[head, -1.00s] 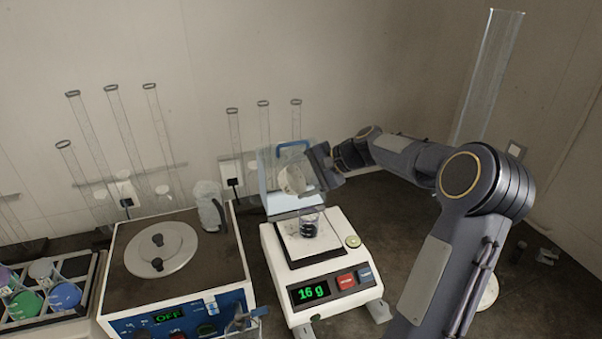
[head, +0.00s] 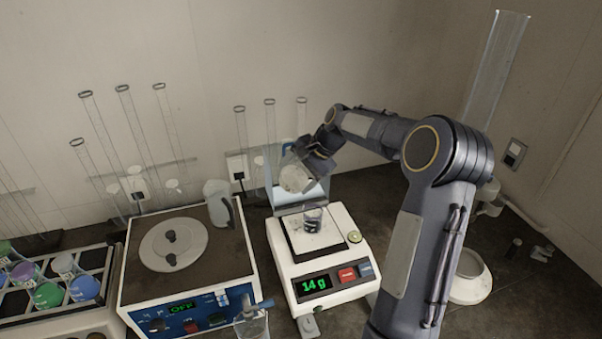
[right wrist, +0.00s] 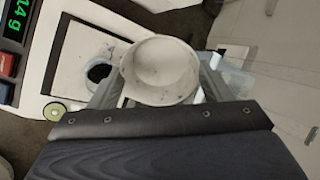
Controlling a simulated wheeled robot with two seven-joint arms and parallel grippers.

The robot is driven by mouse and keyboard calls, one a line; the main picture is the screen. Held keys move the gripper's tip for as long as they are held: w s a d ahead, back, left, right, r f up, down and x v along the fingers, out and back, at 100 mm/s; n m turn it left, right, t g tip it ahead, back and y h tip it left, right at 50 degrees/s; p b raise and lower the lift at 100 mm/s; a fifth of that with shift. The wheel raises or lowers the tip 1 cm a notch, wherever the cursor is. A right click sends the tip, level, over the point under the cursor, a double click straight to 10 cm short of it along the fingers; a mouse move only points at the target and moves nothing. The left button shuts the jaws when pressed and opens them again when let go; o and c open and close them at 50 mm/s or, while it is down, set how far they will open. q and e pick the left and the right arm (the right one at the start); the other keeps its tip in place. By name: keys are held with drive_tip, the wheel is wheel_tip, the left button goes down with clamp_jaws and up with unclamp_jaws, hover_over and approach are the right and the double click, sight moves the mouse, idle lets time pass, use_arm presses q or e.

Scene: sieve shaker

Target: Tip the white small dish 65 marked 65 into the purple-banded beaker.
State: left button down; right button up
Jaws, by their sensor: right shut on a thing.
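My right gripper (head: 308,160) is shut on the white small dish (head: 296,178) and holds it tilted above and behind the balance pan. In the right wrist view the dish (right wrist: 160,68) sits between the two fingers, its hollow facing the camera, with only grey specks visible inside; I cannot read its mark. A small glass beaker (head: 313,221) with dark contents stands upright on the pan. It also shows in the right wrist view (right wrist: 98,73), beside the dish and apart from it. Its band colour is hard to tell. My left gripper is not in view.
The balance (head: 332,266) reads 14 g, with a clear shield behind its pan. A shaker box (head: 130,270) reading OFF stands left, with a pitcher (head: 218,205) at its back. A rack (head: 15,318) of coloured-lidded jars is far left. A white bowl (head: 470,280) stands right.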

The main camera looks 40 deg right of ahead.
drive_tip(key=shift+d, duration=0.15)
drive_tip(key=shift+w+a+r+g+h, duration=0.1)
drive_tip(key=shift+w+a+g+h, duration=0.1)
drive_tip(key=shift+a+g+h, duration=0.3)
drive_tip(key=g, duration=0.1)
drive_tip(key=g+h, duration=0.1)
drive_tip(key=shift+w+g+h, duration=0.3)
drive_tip(key=shift+w, duration=0.05)
drive_tip(key=shift+s+d, duration=0.1)
drive_tip(key=shift+w+a+r+g+h, duration=0.1)
drive_tip(key=shift+r+g+h, duration=0.05)
drive_tip(key=shift+g+h, duration=0.2)
drive_tip(key=shift+w+a+r+g+h, duration=0.1)
drive_tip(key=shift+g+h, duration=0.15)
drive_tip(key=shift+g, duration=0.2)
